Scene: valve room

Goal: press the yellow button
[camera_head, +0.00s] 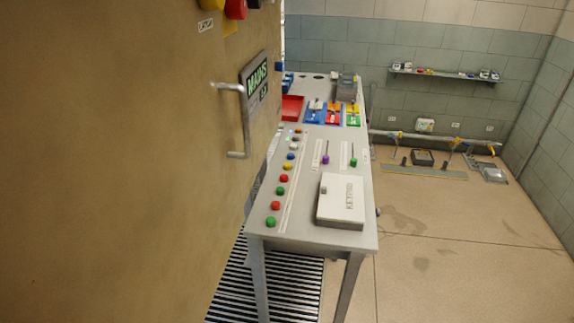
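A yellow button (288,167) sits in a row of coloured buttons along the left side of the grey table (329,145). A red button (284,178) is just nearer to me and a blue button (291,156) just beyond it. The yellow button is small in view, and I cannot tell whether it is pressed in. Another yellow part (210,4) shows at the top edge on the brown cabinet, partly cut off. Neither of my grippers is in view.
The brown cabinet (110,170) with a metal handle (244,125) fills the left side, close by. A white box (341,200) lies on the table's near end. Levers and a red tray (292,107) are farther back. Open floor (460,240) lies to the right.

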